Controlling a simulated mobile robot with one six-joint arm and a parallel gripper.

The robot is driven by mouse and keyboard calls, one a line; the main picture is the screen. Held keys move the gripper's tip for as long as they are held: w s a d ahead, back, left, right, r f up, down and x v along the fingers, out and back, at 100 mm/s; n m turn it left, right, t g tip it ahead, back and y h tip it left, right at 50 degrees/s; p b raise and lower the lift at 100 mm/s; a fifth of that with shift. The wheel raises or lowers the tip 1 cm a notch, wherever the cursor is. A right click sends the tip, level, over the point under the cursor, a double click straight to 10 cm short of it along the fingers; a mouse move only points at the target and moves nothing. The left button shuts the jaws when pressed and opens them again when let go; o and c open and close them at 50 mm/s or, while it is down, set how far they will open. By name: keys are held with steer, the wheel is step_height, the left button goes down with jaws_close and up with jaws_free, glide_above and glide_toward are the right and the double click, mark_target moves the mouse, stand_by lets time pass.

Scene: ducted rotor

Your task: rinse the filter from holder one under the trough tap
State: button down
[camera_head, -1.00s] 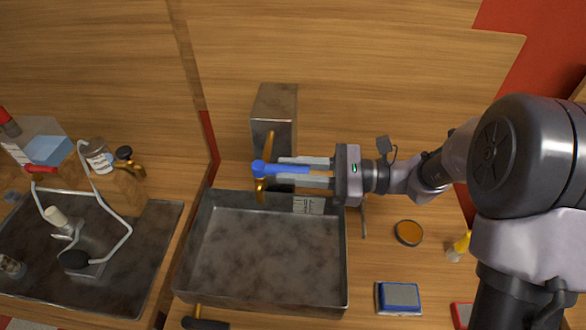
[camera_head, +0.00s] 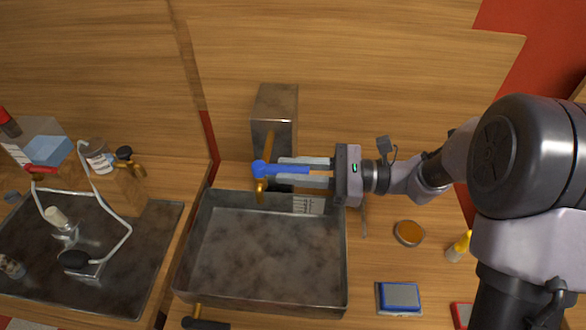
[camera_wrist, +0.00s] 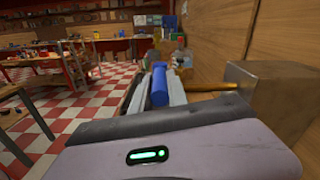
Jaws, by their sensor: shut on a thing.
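My gripper (camera_head: 285,171) is shut on the blue tap handle (camera_head: 284,170), with one finger on each side of it. The handle sits on the brass trough tap (camera_head: 260,192), whose spout end is over the trough's back edge. The grey metal trough (camera_head: 262,299) stands below, and no water shows in it. In the wrist view the blue handle (camera_wrist: 160,85) lies between the fingers, and the brass pipe (camera_wrist: 212,87) runs to a metal block. I cannot pick out the filter or holder one for certain.
An orange-brown disc with a dark rim (camera_head: 409,232) lies right of the trough. A blue-rimmed pad (camera_head: 399,297) and a yellow-tipped bottle (camera_head: 458,247) are nearby. A metal block (camera_head: 274,108) stands behind the tap. A dark tray (camera_head: 125,290) with tubing is at left.

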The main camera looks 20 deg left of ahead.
stand_by(0.4)
steer(key=shift+s+d+m+t+y+p, duration=0.1)
steer(key=shift+s+m+t+y+p, duration=0.1)
steer(key=shift+s+m+t, duration=0.3)
steer(key=shift+s+m+t+y+p, duration=0.15)
steer(key=shift+m+t, duration=0.15)
steer(key=shift+t, duration=0.4)
steer(key=t, duration=0.1)
steer(key=m+t, duration=0.1)
steer(key=shift+s+m+t, duration=0.25)
steer(key=shift+m+t, duration=0.05)
steer(key=shift+t, duration=0.1)
steer(key=c, duration=1.3)
jaws_free()
steer(key=shift+d, duration=0.15)
steer(key=d+p, duration=0.2)
steer(key=d, duration=1.5)
steer(key=shift+w, duration=0.2)
